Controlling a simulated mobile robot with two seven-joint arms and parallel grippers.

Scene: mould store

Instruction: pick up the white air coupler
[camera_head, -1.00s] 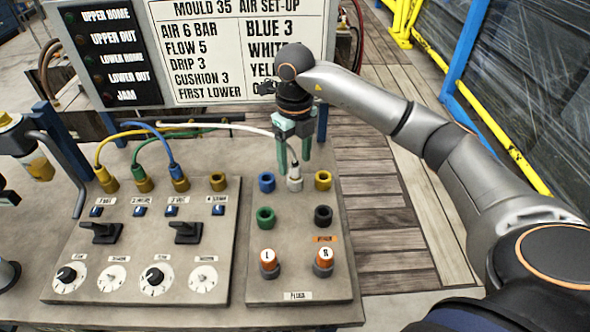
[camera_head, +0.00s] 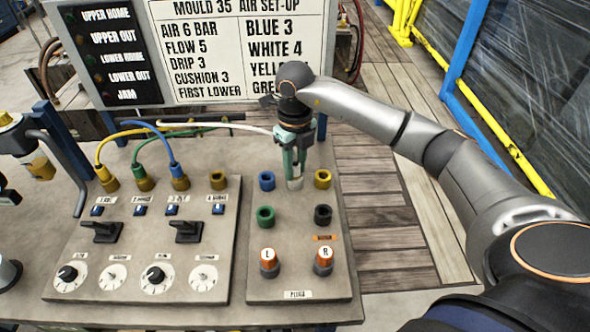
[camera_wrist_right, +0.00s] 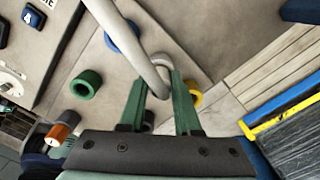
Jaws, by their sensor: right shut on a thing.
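The white air coupler (camera_head: 295,184) stands upright at the top row of the right-hand panel (camera_head: 290,235), between a blue socket and a yellow socket. My right gripper (camera_head: 295,174) comes down on it from above and is shut on it, its green fingers on either side. The coupler's white hose (camera_head: 240,126) runs off to the left behind the fingers. In the right wrist view the hose (camera_wrist_right: 135,48) curves down between the two fingers (camera_wrist_right: 160,98), and most of the coupler is hidden. My left gripper is not in view.
Yellow, green and blue hoses (camera_head: 168,143) are plugged into brass sockets on the left panel, beside an empty brass socket (camera_head: 218,180). Green (camera_head: 265,216) and black (camera_head: 323,215) sockets and two orange-topped buttons lie nearer. A sign board (camera_head: 245,50) stands behind.

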